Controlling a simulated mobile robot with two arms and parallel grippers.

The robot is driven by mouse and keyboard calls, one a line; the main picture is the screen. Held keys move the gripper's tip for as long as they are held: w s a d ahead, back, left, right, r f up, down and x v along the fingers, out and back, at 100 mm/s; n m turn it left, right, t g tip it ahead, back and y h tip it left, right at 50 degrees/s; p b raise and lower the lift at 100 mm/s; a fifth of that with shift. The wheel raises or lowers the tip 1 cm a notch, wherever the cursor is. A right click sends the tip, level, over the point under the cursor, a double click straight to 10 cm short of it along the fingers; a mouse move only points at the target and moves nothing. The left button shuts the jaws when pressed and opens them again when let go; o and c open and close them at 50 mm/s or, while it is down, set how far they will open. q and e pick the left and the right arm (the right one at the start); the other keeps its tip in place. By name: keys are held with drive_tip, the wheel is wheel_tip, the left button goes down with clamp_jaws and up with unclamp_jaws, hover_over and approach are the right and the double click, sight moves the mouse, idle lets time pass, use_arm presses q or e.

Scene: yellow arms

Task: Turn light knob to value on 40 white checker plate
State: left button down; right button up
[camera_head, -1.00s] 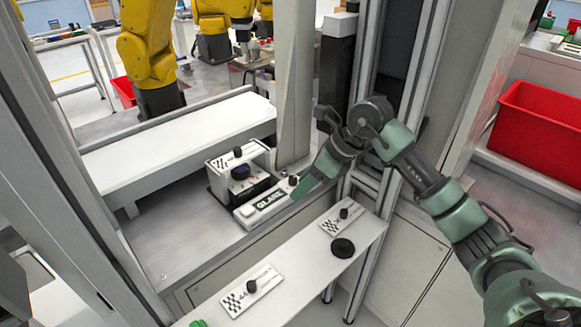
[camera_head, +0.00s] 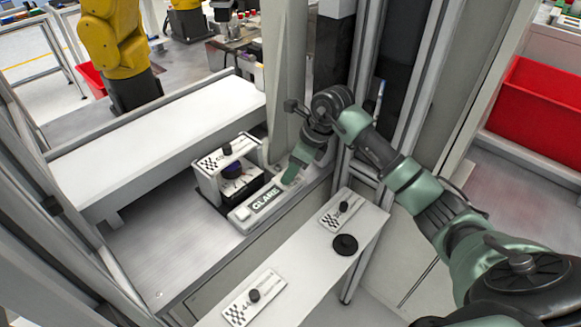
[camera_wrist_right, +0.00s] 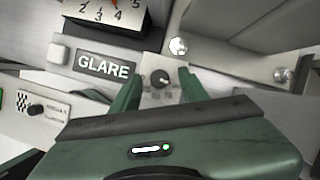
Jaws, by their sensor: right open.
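My right gripper (camera_head: 290,176) reaches down over the right end of the white panel labelled GLARE (camera_head: 243,214). In the right wrist view its fingers (camera_wrist_right: 158,88) are apart, with a small dark knob (camera_wrist_right: 161,77) on a light plate between and just beyond them. I cannot tell if they touch it. The GLARE label (camera_wrist_right: 103,67) is left of them. White checker plates with black knobs lie on the front shelf: one at the right (camera_head: 332,218), one at the left (camera_head: 240,311). Another checker plate (camera_head: 212,160) tops the dial box. My left gripper is not in view.
The dial box (camera_head: 207,187) stands behind the GLARE panel; its numbered scale (camera_wrist_right: 108,14) shows in the wrist view. A black disc (camera_head: 345,244) lies on the front shelf (camera_head: 300,262). A grey post (camera_head: 287,70) stands close behind my right gripper.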

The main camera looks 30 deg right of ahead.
drive_tip(key=shift+a+f, duration=0.1)
drive_tip(key=shift+f, duration=0.1)
clamp_jaws()
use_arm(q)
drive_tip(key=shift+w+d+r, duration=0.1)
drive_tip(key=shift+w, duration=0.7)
use_arm(e)
drive_tip(key=shift+m, duration=0.3)
drive_tip(key=m+t+h, duration=0.1)
drive_tip(key=m, duration=0.1)
drive_tip(key=shift+m, duration=0.4)
drive_tip(key=m+h+b, duration=0.1)
drive_tip(key=m, duration=0.2)
drive_tip(key=shift+a+m, duration=0.15)
drive_tip(key=shift+m, duration=0.15)
drive_tip(key=m+h+b, duration=0.1)
drive_tip(key=m+h, duration=0.1)
drive_tip(key=m, duration=0.2)
drive_tip(key=shift+a+m+b, duration=0.15)
drive_tip(key=shift+m+b, duration=0.15)
drive_tip(key=shift+b, duration=0.1)
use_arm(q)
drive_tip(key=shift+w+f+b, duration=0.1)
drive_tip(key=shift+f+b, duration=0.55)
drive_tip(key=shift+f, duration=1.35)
use_arm(e)
drive_tip(key=shift+a+m+h, duration=0.1)
drive_tip(key=shift+m+h, duration=0.8)
drive_tip(key=shift+m, duration=1.2)
drive_tip(key=shift+g, duration=0.3)
